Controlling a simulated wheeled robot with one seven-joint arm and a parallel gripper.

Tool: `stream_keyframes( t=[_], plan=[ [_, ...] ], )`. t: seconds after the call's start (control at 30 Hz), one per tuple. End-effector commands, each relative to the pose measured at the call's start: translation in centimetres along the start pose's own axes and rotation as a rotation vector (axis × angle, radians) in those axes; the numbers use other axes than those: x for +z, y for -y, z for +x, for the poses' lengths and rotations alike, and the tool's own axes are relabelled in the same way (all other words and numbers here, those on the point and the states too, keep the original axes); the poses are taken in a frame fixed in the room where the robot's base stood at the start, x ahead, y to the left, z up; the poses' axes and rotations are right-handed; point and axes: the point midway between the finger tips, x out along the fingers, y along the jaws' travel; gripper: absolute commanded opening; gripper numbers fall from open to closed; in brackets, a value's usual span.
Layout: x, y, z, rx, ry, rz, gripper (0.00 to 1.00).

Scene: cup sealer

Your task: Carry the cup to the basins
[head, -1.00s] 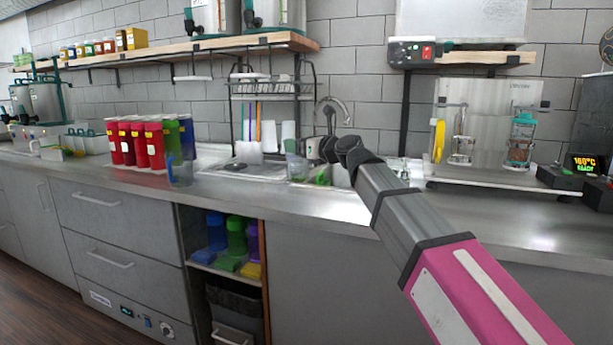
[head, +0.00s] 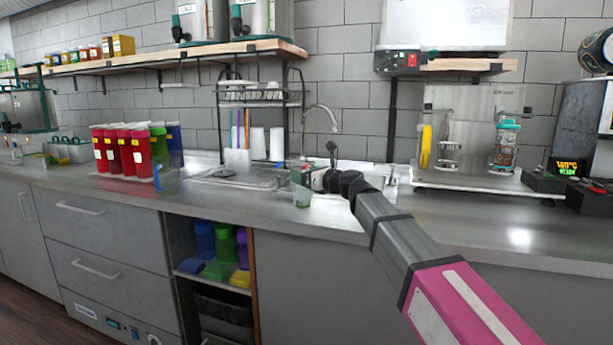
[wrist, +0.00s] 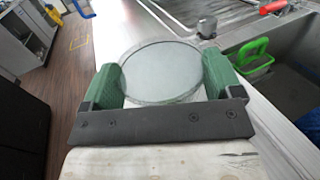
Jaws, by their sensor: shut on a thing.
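A clear round cup (wrist: 160,72) is between the green finger pads of my gripper (wrist: 161,80) in the wrist view, seen from above by its wide rim. My gripper is shut on it. In the head view the small cup (head: 302,197) shows greenish below my gripper (head: 303,180), over the counter's front part. I cannot tell whether its base touches the counter. In the head view my arm partly hides the basins.
A dish rack (head: 260,95) and a faucet (head: 325,117) are behind. The counter (head: 480,225) is clear at front right.

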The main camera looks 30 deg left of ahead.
Motion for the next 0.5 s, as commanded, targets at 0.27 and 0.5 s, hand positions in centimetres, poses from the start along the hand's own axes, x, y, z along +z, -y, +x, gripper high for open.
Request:
stream_keyframes(
  t=[0.27, 0.5],
  plan=[
    [-0.05, 0.00, 0.01, -0.001, 0.002, 0.001, 0.28],
    [-0.29, -0.01, 0.01, 0.000, 0.001, 0.000, 1.00]
  ],
)
